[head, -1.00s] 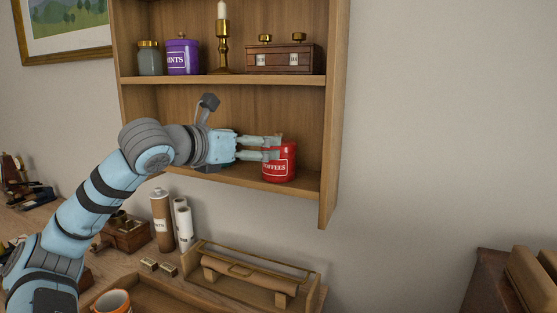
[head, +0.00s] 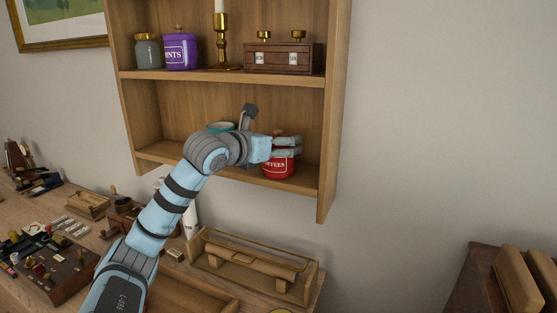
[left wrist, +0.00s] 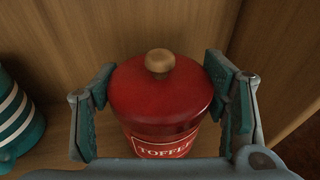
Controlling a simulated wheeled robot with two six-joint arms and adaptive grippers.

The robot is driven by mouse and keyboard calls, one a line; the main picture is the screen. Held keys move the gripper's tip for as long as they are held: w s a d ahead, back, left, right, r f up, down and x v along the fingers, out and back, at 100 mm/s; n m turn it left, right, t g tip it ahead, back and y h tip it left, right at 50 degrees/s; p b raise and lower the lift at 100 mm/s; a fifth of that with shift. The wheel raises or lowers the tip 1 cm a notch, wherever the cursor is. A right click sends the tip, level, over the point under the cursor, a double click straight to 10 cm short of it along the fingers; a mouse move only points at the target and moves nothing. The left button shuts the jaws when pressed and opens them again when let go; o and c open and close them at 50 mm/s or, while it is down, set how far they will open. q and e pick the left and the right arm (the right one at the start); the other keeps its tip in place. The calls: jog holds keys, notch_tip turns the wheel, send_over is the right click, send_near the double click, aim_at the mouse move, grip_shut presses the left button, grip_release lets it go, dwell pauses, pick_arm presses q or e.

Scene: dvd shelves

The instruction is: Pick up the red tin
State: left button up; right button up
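The red tin (head: 278,168), with a white-lettered label, stands upright on the lower shelf (head: 298,185) of the wooden wall cabinet. In the left wrist view the tin (left wrist: 160,97) shows its red lid and round wooden knob, with part of the word TOFFEES below. My left gripper (head: 286,147) reaches in from the left at the tin's upper part. In the left wrist view its fingers (left wrist: 160,88) stand on either side of the tin, with a narrow gap at the left; contact at the right is unclear. My right gripper is not in view.
A teal striped mug (left wrist: 14,115) stands left of the tin, mostly behind my arm in the head view. The upper shelf holds a purple tin (head: 181,52), a grey jar (head: 148,51), a candlestick (head: 221,40) and a wooden box (head: 283,58). The cabinet's right wall is close.

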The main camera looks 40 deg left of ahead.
pick_arm(q)
jog(key=shift+c, duration=1.1)
jog(key=shift+r, duration=0.1)
